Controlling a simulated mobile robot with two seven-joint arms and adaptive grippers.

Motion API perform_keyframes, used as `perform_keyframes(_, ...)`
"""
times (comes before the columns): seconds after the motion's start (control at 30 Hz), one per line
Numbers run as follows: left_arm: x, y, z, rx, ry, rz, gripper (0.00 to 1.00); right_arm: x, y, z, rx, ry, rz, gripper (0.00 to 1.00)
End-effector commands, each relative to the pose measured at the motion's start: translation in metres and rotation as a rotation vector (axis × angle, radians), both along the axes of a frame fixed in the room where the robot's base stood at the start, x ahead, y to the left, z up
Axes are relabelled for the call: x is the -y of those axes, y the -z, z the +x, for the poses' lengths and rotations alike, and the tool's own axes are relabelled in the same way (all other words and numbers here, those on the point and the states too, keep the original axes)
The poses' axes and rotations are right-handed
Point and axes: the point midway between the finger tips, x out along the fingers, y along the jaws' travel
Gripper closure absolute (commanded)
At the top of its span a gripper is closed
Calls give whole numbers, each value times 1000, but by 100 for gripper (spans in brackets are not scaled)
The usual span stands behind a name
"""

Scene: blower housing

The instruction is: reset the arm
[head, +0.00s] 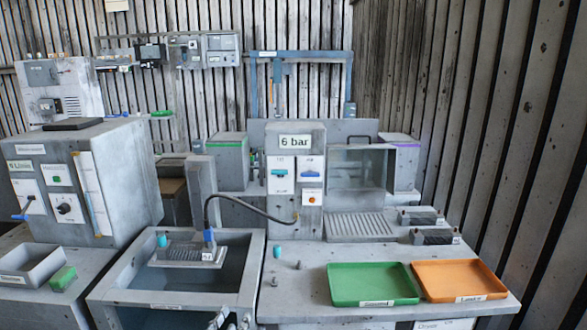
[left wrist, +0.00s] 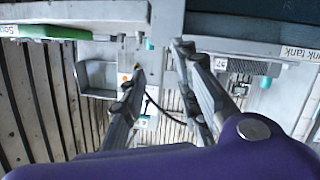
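My left gripper (head: 230,320) shows at the bottom edge of the head view, low in front of the tank's right side. In the left wrist view its two fingers (left wrist: 159,60) are spread with nothing between them. A grey ribbed part (head: 185,252) with a small number label sits at the tank (head: 245,290), with a blue fitting (head: 209,237) and a dark hose on it. It also shows in the left wrist view (left wrist: 245,67), apart from the fingers. My right gripper is in neither view.
A green tray (head: 372,300) and an orange tray (head: 460,295) lie empty on the right bench. The "6 bar" station (head: 296,170) and a clear-fronted box (head: 357,170) stand behind. A turquoise cap (head: 277,251) and small pegs stand near the tank. A grey control cabinet (head: 120,180) is left.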

Motion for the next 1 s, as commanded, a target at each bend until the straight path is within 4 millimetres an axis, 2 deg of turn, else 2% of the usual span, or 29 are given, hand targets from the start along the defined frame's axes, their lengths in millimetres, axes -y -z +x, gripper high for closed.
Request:
perform_keyframes(0.03,-8,32,-30,-44,3,66,71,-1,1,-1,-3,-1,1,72)
perform_keyframes(0.17,-22,97,-105,-147,27,210,71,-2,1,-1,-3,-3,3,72)
perform_keyframes(0.2,-25,115,-129,-182,35,242,71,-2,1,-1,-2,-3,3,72)
perform_keyframes(0.3,-32,155,-192,-276,51,290,71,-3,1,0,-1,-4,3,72)
perform_keyframes(0.4,-37,185,-247,-365,58,301,71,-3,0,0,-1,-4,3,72)
perform_keyframes(0.5,-40,205,-290,-436,61,299,71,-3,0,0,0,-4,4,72)
perform_keyframes(0.6,-44,216,-315,-478,58,299,71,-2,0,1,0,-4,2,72)
perform_keyframes(0.7,-46,220,-326,-497,55,298,71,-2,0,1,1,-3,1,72)
perform_keyframes(1.0,-47,221,-328,-500,53,297,71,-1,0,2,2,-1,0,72)
